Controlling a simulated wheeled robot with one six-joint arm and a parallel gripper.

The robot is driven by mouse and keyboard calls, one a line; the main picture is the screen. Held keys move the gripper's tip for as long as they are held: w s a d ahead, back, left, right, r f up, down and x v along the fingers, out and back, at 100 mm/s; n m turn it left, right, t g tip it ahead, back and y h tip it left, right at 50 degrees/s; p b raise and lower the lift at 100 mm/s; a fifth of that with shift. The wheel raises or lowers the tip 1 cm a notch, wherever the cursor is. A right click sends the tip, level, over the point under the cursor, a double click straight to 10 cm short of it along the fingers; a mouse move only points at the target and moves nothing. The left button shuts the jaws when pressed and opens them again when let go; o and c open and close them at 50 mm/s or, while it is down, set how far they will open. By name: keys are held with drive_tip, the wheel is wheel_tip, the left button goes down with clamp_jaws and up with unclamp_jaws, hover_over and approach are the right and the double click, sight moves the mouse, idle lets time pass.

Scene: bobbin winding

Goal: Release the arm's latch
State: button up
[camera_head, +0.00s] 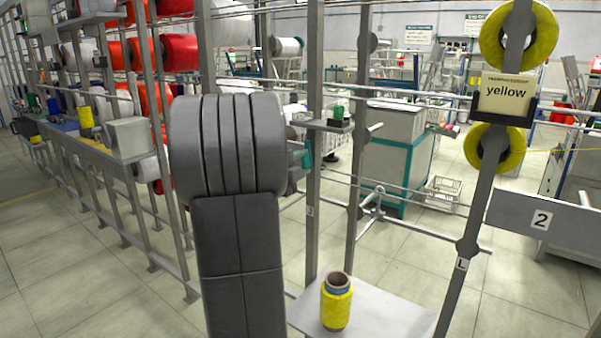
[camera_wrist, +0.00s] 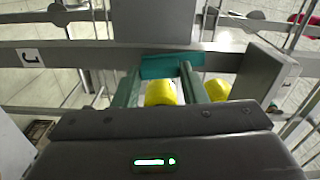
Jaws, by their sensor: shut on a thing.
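In the wrist view my gripper (camera_wrist: 163,72) reaches forward with its two green fingers on either side of a teal piece (camera_wrist: 172,66), which looks like the latch. It is shut on this piece, in front of a grey machine part (camera_wrist: 153,20). In the head view my arm hides most of the gripper. A bit of teal (camera_head: 302,154) shows just right of the arm; I cannot tell whether it is latch or finger. Yellow bobbins (camera_wrist: 160,92) show between and beside the fingers, lower down.
A yellow bobbin (camera_head: 336,302) stands upright on a grey shelf (camera_head: 385,315). Two yellow spools (camera_head: 518,36) flank a "yellow" sign (camera_head: 506,95) on a slanted post. Grey posts and thin rails surround the arm. A rack with red and white spools (camera_head: 180,52) stands at left.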

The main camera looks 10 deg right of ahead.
drive_tip(key=shift+f+m+b, duration=0.1)
drive_tip(key=shift+m+b, duration=0.3)
drive_tip(key=shift+m, duration=0.2)
drive_tip(key=shift+s, duration=0.1)
drive_tip(key=o, duration=1)
drive_tip(key=v, duration=1.3)
drive_tip(key=shift+s+a+b, duration=0.25)
drive_tip(key=shift+b, duration=0.1)
drive_tip(key=shift+w, duration=0.1)
